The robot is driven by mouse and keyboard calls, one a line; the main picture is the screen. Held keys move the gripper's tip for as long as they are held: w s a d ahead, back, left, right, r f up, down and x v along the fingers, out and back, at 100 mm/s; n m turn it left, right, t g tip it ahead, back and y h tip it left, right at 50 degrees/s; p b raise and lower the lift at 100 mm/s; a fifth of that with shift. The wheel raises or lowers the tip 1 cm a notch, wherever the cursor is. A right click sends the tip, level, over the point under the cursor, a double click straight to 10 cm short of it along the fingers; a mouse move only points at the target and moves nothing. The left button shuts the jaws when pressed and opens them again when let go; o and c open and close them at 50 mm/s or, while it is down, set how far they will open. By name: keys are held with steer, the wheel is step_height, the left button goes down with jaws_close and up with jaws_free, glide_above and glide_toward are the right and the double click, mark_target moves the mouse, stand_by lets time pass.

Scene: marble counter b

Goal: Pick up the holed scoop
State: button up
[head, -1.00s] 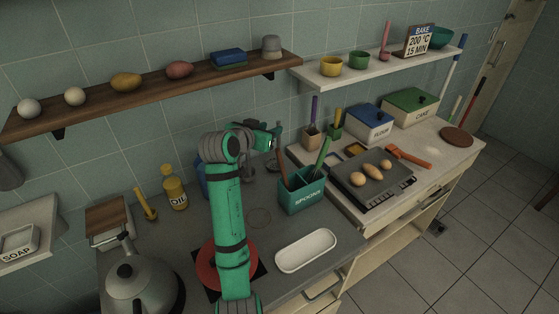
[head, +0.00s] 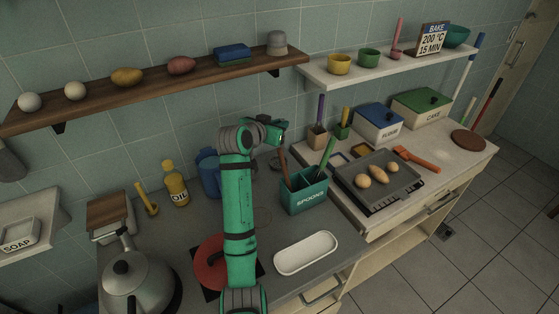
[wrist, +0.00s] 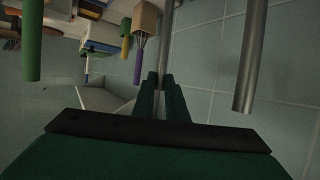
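My gripper (head: 281,131) is raised in front of the tiled wall, above and left of the teal SPOONS box (head: 305,195). In the wrist view, which looks upside down, its two dark green fingers (wrist: 161,90) are close together at the end of a thin grey metal handle (wrist: 166,40). They look shut on it; I take this as the holed scoop's handle. Its holed end is out of view. A second, thicker-looking grey handle (wrist: 250,60) stands apart to the right in that view. My arm hides the wall area behind it in the head view.
The SPOONS box holds a brown handle (head: 283,163) and a green handle (head: 328,156). A blue container (head: 208,174), oil bottle (head: 176,185) and kettle (head: 137,285) stand left. The wooden shelf (head: 205,75) runs above. A white dish (head: 306,253) lies in front.

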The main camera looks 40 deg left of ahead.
steer(key=shift+w, duration=0.15)
jaws_close()
step_height(320, 180, up, 7)
steer(key=w+d, duration=1.2)
steer(key=d, duration=0.1)
steer(key=shift+w, duration=0.25)
stand_by(0.6)
